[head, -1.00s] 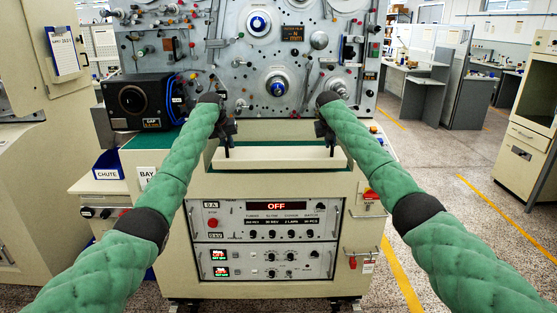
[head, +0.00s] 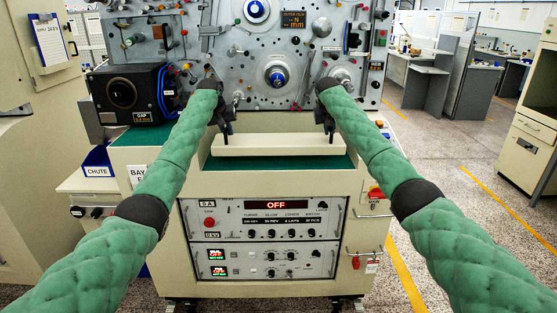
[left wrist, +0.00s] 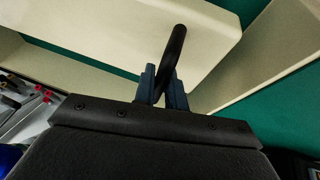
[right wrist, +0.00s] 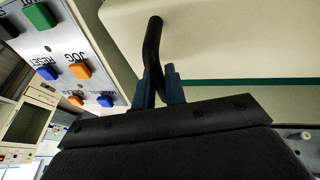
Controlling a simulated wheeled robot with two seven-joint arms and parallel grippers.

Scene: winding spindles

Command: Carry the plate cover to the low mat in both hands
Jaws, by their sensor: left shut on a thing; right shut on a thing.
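The plate cover (head: 280,146) is a long cream bar-shaped box with two black upright handles. It is level in front of the machine's spindle panel, above a green surface (head: 280,163). My left gripper (head: 227,128) is shut on its left handle, which also shows in the left wrist view (left wrist: 174,55). My right gripper (head: 330,127) is shut on its right handle, also in the right wrist view (right wrist: 152,50). I cannot tell whether the cover touches the green surface, or whether that surface is the low mat.
The spindle panel (head: 230,70) stands close behind the cover, with knobs and pegs sticking out. A black gauge box (head: 128,95) is at the left. A control unit (head: 265,240) reading OFF is below. Cream walls flank the green recess. Open floor lies at the right.

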